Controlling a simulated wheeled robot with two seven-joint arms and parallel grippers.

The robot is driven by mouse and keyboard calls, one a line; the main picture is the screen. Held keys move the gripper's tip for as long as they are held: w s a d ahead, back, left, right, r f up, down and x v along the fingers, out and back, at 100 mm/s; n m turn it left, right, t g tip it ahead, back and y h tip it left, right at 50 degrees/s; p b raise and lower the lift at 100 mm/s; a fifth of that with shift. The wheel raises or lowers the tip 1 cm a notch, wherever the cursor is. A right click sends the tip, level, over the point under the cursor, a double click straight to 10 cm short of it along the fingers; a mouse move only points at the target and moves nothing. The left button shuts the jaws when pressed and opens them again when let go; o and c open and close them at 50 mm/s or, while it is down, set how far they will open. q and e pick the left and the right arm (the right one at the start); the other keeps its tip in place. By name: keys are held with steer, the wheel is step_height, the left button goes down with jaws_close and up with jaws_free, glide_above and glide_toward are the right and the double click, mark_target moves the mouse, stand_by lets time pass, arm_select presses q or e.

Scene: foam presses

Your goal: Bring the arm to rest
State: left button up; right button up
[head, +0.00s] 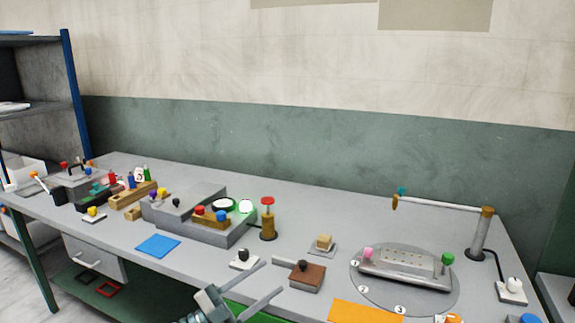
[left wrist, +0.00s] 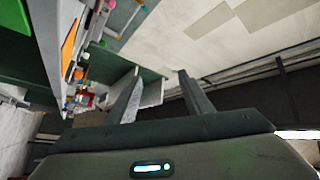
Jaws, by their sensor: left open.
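My left gripper (head: 258,288) shows at the bottom middle of the head view, in front of the table's front edge. Its two fingers are spread apart and nothing is between them. In the left wrist view the gripper (left wrist: 158,92) is also open and empty, with the wall and floor beyond it. The table stands to one side in that view. My right gripper is not seen in either view.
The grey table (head: 315,220) holds several fixtures. A brown block with a dark knob (head: 306,276) and a white switch box (head: 244,260) sit near the gripper. A round plate (head: 372,293) stands to the right, beside an orange mat (head: 362,312). A blue mat (head: 158,246) lies left.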

arm_select(q)
steer(key=a+f+n+t+y+b, duration=0.1)
steer(key=a+f+n+t+y, duration=0.3)
steer(key=f, duration=0.6)
steer(key=a+f+n+t+y+b, duration=0.1)
steer(key=f+n+y, duration=0.4)
steer(key=f, duration=0.4)
steer(key=s+a+f+n+g+y+b, duration=0.1)
steer(key=s+a+f+n+y, duration=0.25)
steer(key=f, duration=0.75)
steer(key=s+a+f+n+g+y+b, duration=0.1)
steer(key=s+a+f+n+y, duration=0.2)
steer(key=f, duration=0.8)
steer(key=s+a+f+n+g+y+b, duration=0.1)
steer(key=s+f+g, duration=0.3)
steer(key=s+f, duration=1)
steer(key=s+f+n+g+y+b, duration=0.1)
steer(key=s+f+n+g, duration=0.2)
steer(key=s+f, duration=1)
steer(key=s+g, duration=0.1)
steer(key=s, duration=0.5)
steer(key=shift+s+a+f+g, duration=0.35)
steer(key=shift+s+g, duration=0.05)
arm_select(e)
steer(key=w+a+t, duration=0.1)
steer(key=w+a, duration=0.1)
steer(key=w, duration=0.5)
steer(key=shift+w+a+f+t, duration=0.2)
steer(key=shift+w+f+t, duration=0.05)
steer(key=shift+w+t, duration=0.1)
